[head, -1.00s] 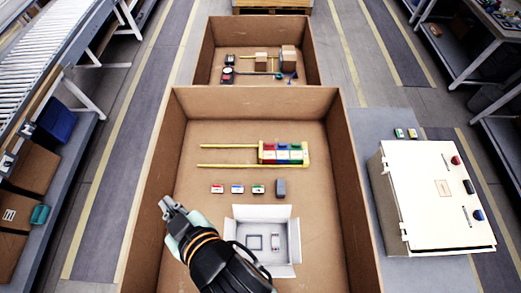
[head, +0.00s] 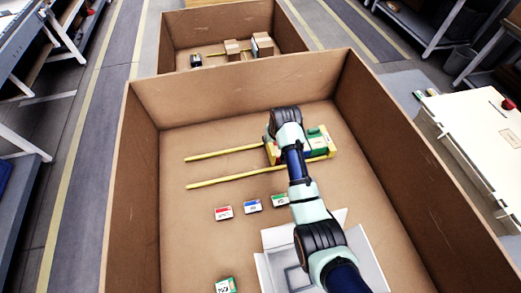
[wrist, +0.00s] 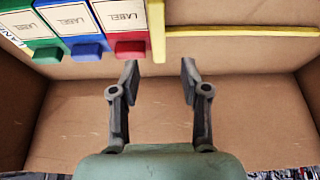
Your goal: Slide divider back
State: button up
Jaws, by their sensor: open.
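The yellow divider (wrist: 157,30) is an upright bar beside the red block (wrist: 125,22) in the wrist view. My gripper (wrist: 160,75) is open and empty, with the divider's near end in line with the gap between its fingertips; I cannot tell whether they touch it. Blue (wrist: 75,22) and green (wrist: 30,25) blocks stand on the red block's far side from the divider. A yellow rail (wrist: 240,31) runs off to the right. In the head view, two yellow rails (head: 225,153) extend left from the rack; my arm hides the divider and my fingertips.
The rack stands in a large cardboard box with high walls (head: 240,100). Small label cards, red (head: 222,213), blue (head: 252,205) and green (head: 279,200), lie in front. A white open carton (head: 275,268) is partly behind my arm.

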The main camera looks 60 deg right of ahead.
aim_at(271, 144)
jog(key=shift+s+d+f, duration=0.1)
jog(key=shift+f, duration=0.15)
jog(key=b+x, duration=0.3)
jog(key=x, duration=0.4)
jog(key=shift+f, duration=0.15)
jog(key=shift+c, duration=0.2)
grip_shut()
